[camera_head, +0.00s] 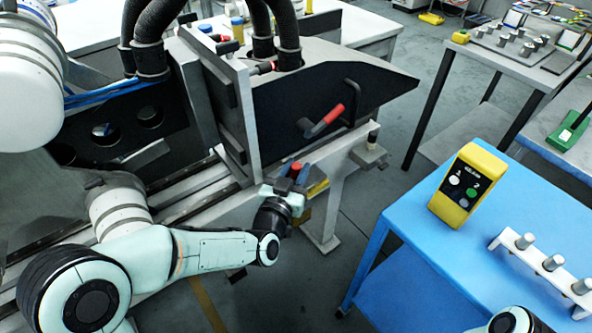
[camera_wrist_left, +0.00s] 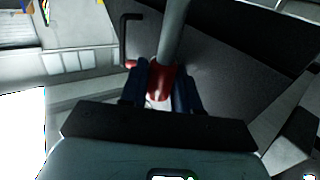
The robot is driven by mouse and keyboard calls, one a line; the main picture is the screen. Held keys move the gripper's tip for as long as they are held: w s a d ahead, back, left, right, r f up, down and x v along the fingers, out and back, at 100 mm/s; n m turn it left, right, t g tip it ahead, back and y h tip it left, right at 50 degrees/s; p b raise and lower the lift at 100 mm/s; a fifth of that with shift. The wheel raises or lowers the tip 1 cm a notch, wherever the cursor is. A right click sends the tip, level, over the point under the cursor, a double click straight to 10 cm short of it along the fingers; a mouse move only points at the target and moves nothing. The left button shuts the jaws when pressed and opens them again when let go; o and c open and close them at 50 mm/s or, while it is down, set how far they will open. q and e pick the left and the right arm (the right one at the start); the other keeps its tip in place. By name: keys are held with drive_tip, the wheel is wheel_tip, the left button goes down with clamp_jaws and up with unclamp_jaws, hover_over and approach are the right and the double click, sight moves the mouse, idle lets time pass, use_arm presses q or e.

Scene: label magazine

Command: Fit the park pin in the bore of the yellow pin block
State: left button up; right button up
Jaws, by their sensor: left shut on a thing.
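My left gripper (camera_head: 297,174) is shut on the park pin, at the front edge of the grey machine. The pin's red part (camera_head: 295,167) shows between the fingers. In the left wrist view the left gripper (camera_wrist_left: 160,90) has dark blue fingers on either side of the pin's red part (camera_wrist_left: 160,78), and a grey shaft extends away from it. The yellow pin block (camera_head: 317,188) is partly visible just right of and below the gripper. Its bore is not visible, and I cannot tell whether the pin touches the block. My right gripper is out of view.
A lever with a red grip (camera_head: 326,120) and a black hooked handle (camera_head: 351,100) are on the dark plate behind the gripper. At right, a blue table (camera_head: 405,215) carries a yellow control box (camera_head: 467,187) and a white rack (camera_head: 530,263) with grey pegs. Open floor lies between.

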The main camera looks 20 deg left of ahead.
use_arm(q)
drive_tip(key=shift+f, duration=0.15)
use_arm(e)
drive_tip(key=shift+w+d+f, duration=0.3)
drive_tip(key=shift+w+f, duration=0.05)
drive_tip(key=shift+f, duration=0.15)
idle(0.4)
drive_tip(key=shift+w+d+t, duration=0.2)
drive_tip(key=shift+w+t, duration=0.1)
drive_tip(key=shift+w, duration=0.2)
use_arm(q)
drive_tip(key=shift+f+b, duration=0.55)
drive_tip(key=shift+b, duration=0.05)
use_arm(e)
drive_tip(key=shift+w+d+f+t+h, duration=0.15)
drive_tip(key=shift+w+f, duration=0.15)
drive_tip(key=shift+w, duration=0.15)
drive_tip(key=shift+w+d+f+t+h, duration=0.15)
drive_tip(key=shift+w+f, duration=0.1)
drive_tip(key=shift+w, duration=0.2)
use_arm(q)
drive_tip(key=shift+s+a+f+b, duration=0.2)
drive_tip(key=shift+f+b, duration=0.25)
drive_tip(key=shift+f, duration=0.15)
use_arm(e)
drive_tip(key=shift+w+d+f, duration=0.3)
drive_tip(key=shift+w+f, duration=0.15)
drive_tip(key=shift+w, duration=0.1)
